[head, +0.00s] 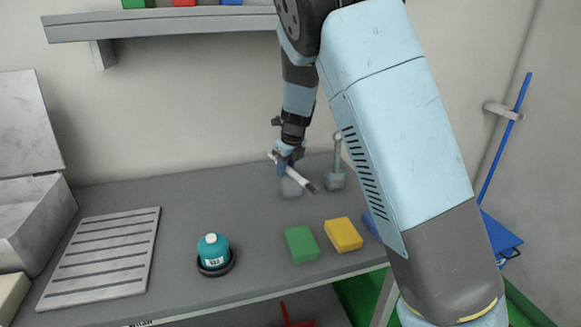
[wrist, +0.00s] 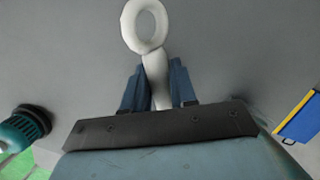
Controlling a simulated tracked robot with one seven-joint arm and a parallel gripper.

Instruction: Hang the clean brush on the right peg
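My gripper (head: 286,160) is above the back part of the grey bench in the head view. It is shut on the white brush (head: 299,179), which slants down to the right and ends in a dark tip. In the wrist view, the brush's ring end (wrist: 145,26) stands out beyond my gripper's blue fingers (wrist: 157,88), with the handle between them. A grey-green stand with a post and rounded top (head: 336,180) is right of my gripper, apparently the right peg. A second grey block (head: 291,188) is partly hidden behind the brush and gripper.
Green (head: 301,244) and yellow (head: 343,235) blocks lie near the front edge. A wall shelf (head: 160,24) is above. My arm hides the bench's right side.

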